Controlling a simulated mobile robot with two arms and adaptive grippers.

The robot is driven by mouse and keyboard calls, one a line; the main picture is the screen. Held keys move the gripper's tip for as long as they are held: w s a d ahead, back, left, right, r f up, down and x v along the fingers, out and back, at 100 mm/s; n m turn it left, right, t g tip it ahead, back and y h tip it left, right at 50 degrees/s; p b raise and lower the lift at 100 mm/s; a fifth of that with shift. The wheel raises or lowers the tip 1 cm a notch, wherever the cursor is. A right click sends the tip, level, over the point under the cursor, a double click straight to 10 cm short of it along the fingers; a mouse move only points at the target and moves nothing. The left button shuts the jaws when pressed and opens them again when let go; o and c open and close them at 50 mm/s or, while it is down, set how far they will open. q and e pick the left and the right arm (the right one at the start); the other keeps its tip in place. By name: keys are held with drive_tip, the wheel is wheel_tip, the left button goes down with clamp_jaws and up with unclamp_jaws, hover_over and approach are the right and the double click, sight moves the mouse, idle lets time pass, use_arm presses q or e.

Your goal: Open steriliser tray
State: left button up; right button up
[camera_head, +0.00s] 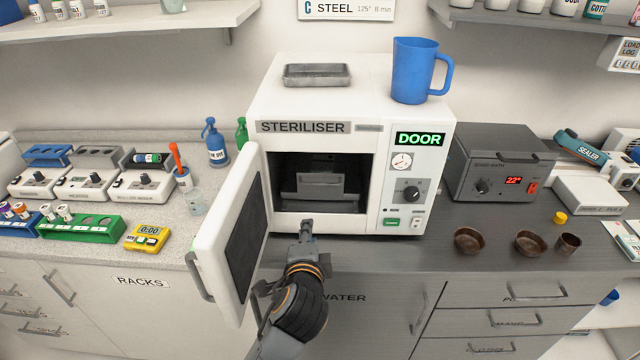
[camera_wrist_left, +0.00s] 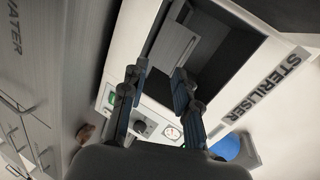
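The steriliser (camera_head: 405,218) is a white box on the counter, with its door (camera_head: 238,235) swung wide open to the left. Inside the dark chamber sits a grey metal steriliser tray (camera_head: 318,198) with a handle on its front; the wrist view also shows the tray (camera_wrist_left: 173,48). My left gripper (camera_head: 306,228) is just in front of the chamber opening, below the tray front. In the wrist view the left gripper (camera_wrist_left: 158,74) has its fingers apart with nothing between them, pointing at the tray. My right gripper is not in view.
A metal dish (camera_head: 318,76) and a blue mug (camera_head: 413,72) stand on the steriliser. The open door is close to the left of my arm. A grey bath (camera_head: 490,170) and small brown bowls (camera_head: 468,241) are to the right. Racks and bottles stand left.

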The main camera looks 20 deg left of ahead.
use_arm(q)
drive_tip(key=shift+m+t, duration=0.7)
drive_tip(key=shift+m, duration=0.2)
drive_tip(key=w+a+p, duration=0.1)
drive_tip(key=w, duration=0.4)
drive_tip(key=w+p, duration=0.1)
drive_tip(key=w, duration=0.4)
drive_tip(key=w+a+p, duration=0.1)
drive_tip(key=w, duration=0.4)
drive_tip(key=shift+a+r, duration=0.3)
drive_tip(key=shift+r, duration=0.05)
clamp_jaws()
